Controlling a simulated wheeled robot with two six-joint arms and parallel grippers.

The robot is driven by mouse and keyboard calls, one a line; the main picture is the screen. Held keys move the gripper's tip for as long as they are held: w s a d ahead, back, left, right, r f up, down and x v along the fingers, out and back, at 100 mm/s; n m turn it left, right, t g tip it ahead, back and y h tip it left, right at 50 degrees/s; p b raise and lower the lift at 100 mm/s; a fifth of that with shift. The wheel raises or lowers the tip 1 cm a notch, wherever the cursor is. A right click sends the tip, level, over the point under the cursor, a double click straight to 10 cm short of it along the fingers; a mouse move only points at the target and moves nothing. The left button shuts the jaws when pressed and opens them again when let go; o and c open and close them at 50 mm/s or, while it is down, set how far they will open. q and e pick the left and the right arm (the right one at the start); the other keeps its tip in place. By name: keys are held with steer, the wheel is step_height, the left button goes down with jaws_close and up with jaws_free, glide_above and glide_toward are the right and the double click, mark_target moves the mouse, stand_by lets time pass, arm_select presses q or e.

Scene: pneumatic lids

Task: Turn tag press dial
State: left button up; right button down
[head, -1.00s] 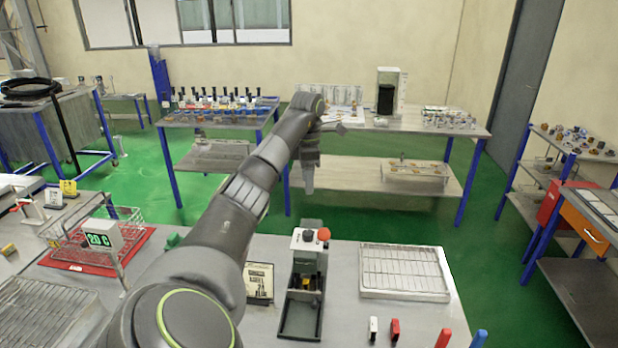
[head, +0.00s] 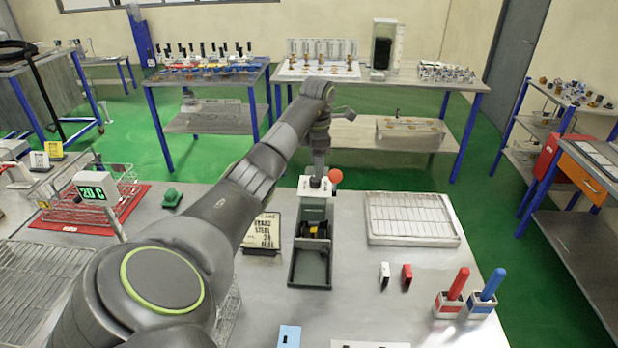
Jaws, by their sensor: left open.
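The tag press (head: 310,268) stands upright on the bench in the middle of the head view. It has a dark grey tray-like base, a white head (head: 307,189) and a red ball knob (head: 336,176). A small dark dial (head: 315,183) shows on top of the white head, partly hidden by my gripper. My left gripper (head: 318,174) points down right over the dial and is open. I cannot tell whether its fingers touch the dial or stand around it. My right gripper is out of view.
A lettered plate (head: 262,232) stands left of the press, close to my left arm. A wire-rack tray (head: 411,218) lies to the right. White and red blocks and red and blue handled holders (head: 449,302) stand front right. Bare bench lies between them.

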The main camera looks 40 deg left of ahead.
mark_target(314, 178)
arm_select(q)
steer(key=f+b, duration=0.1)
steer(key=f, duration=0.1)
steer(key=a+f+b, duration=0.1)
steer(key=f, duration=0.1)
steer(key=shift+f, duration=0.1)
steer(key=shift+d, duration=0.2)
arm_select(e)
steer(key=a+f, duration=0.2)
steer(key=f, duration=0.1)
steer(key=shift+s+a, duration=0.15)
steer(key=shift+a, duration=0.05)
arm_select(q)
steer(key=shift+a+f, duration=0.1)
steer(key=shift+c, duration=0.4)
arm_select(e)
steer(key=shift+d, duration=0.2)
arm_select(q)
steer(key=c, duration=0.9)
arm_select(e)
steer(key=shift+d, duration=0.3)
